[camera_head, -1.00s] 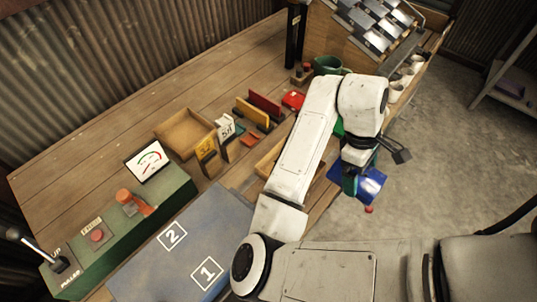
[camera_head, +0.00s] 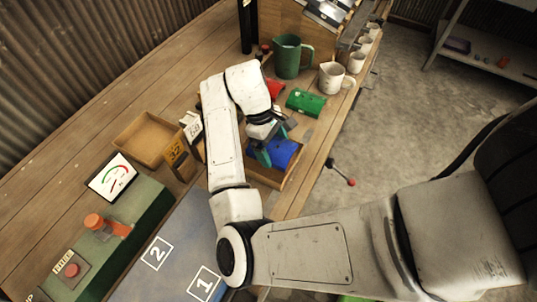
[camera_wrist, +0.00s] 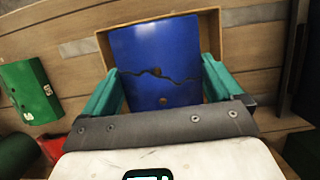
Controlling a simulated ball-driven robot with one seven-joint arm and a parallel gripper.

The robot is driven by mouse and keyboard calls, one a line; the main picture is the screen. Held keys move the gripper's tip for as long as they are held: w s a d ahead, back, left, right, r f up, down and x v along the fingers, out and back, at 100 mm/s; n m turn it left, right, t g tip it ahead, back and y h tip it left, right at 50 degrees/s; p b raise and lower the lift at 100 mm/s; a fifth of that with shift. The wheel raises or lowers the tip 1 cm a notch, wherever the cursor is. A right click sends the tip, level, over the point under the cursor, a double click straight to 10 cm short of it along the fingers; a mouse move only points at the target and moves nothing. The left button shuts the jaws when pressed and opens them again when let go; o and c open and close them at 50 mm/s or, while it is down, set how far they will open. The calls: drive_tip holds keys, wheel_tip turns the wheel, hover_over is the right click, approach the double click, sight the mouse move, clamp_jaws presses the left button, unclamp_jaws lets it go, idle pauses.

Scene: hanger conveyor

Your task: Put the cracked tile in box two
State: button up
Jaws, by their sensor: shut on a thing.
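The cracked tile (camera_head: 284,152) is blue, and my gripper (camera_head: 270,150) is shut on it. In the wrist view, the tile (camera_wrist: 155,50) lies between my two teal fingers, with a jagged dark crack across it and a small hole below. It is over or in a wooden tray (camera_head: 266,178) by the bench's front edge; I cannot tell if it touches the tray. The tray's rim also shows behind the tile in the wrist view (camera_wrist: 213,32). The blue-grey mat has a white square marked 2 (camera_head: 156,254) and one marked 1 (camera_head: 204,284), both bare.
A green block (camera_head: 306,102), green jug (camera_head: 291,57) and white mugs (camera_head: 335,78) stand beyond my gripper. A green control panel (camera_head: 118,240) is at left.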

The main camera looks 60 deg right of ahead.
sight(269, 153)
drive_tip(key=shift+w+f, duration=0.45)
drive_tip(key=shift+w+a+f, duration=0.1)
drive_tip(key=shift+w+f, duration=0.1)
drive_tip(key=shift+f, duration=1.6)
drive_tip(key=shift+f, duration=0.1)
drive_tip(key=o, duration=0.8)
drive_tip(key=shift+o, duration=0.2)
drive_tip(key=p+v, duration=0.1)
drive_tip(key=v, duration=1.1)
